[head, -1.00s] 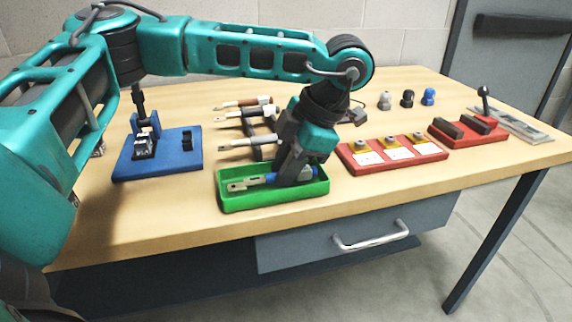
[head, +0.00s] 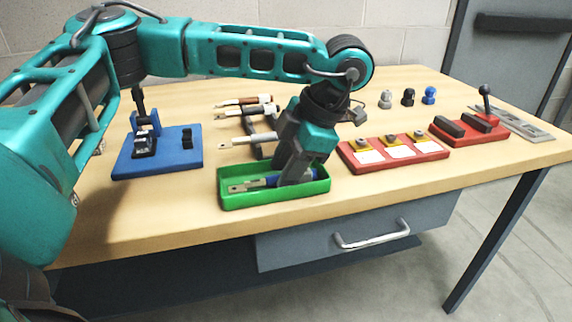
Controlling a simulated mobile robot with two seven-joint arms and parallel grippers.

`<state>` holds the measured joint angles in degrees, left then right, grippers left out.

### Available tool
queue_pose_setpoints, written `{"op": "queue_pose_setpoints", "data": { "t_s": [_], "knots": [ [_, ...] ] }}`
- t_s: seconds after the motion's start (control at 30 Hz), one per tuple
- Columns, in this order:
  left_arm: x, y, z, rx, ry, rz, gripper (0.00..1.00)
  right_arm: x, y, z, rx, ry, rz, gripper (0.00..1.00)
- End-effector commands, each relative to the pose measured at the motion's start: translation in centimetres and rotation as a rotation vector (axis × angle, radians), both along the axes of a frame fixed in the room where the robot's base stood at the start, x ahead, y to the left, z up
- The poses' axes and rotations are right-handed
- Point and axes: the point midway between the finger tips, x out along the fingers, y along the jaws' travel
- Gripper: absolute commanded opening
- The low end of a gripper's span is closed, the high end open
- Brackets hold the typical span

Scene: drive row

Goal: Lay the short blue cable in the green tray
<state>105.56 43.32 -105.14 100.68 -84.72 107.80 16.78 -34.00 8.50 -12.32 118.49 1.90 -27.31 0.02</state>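The short blue cable (head: 273,181), with a pale metal end at its left, lies lengthwise within the walls of the green tray (head: 250,201) near the table's front edge. My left gripper (head: 292,180) points down into the tray with its fingers around the cable's blue middle, and it looks shut on it. The fingers hide part of the cable. I cannot tell whether the cable touches the tray floor. My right gripper is not in view.
Several other cables (head: 250,139) lie on a dark rack behind the tray. A blue fixture (head: 140,166) stands left, a red block with yellow pieces (head: 405,157) right, and a red lever fixture (head: 465,135) farther right. Three small knobs (head: 408,97) stand at the back. The front left tabletop is clear.

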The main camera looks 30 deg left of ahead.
Motion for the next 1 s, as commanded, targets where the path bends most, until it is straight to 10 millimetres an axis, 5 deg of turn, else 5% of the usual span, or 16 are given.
{"op": "queue_pose_setpoints", "data": {
  "t_s": [0.17,0.7,1.0],
  "knots": [
    [-0.2,-0.6,0.2,-0.006,0.014,-0.008,0.49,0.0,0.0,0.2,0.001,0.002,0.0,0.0],
    [1.8,-4.3,10.5,0.0,-0.001,-0.001,0.49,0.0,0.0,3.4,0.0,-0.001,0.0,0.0],
    [2.1,-4.9,11.8,-0.001,0.001,-0.001,0.49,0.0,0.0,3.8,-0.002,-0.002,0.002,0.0]
  ]
}}
